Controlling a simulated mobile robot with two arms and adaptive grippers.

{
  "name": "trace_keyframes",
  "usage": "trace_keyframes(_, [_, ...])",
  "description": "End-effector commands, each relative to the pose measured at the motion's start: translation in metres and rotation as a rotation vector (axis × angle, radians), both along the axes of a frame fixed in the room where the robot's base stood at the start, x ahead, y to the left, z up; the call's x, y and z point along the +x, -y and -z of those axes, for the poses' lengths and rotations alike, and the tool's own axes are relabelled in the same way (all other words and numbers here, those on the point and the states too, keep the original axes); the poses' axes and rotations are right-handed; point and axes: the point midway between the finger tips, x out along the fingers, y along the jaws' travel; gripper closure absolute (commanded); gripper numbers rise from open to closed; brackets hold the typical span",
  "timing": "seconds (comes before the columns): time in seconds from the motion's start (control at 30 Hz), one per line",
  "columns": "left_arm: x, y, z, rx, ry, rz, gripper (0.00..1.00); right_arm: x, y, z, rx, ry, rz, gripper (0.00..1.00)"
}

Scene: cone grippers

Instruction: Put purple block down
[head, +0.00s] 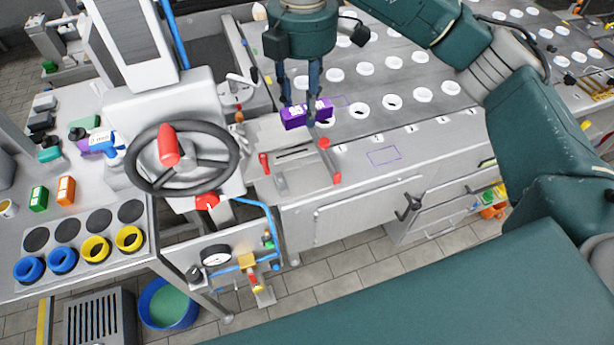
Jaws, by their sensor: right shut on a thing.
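The purple block (294,117) has a white label and is between the fingers of my right gripper (300,108). The gripper points down and is shut on the block. The block is over the front left part of the grey worktop (350,138), behind a small metal fixture; I cannot tell whether it touches the surface. A purple outlined rectangle (384,156) is marked on the worktop to the right of the block. Another purple outline shows partly behind the gripper. My left gripper is not in view.
A metal fixture with red knobs (324,143) stands just in front of the block. White rings (359,109) sit in rows on the worktop. A black handwheel (228,153) is on the left. A left table holds blue and yellow rings (96,249) and green and orange blocks (66,190).

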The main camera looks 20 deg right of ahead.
Motion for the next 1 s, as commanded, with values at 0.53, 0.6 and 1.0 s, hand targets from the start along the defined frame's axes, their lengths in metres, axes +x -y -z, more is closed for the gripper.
trace_keyframes(0.53, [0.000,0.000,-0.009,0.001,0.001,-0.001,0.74,-0.002,-0.001,0.121,0.001,-0.009,0.036,0.99])
trace_keyframes(0.6, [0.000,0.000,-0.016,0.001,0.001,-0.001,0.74,-0.001,0.001,0.132,-0.001,-0.006,0.037,0.99])
trace_keyframes(1.0, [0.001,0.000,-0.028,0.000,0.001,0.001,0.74,-0.001,0.001,0.181,-0.001,-0.005,0.036,0.99])
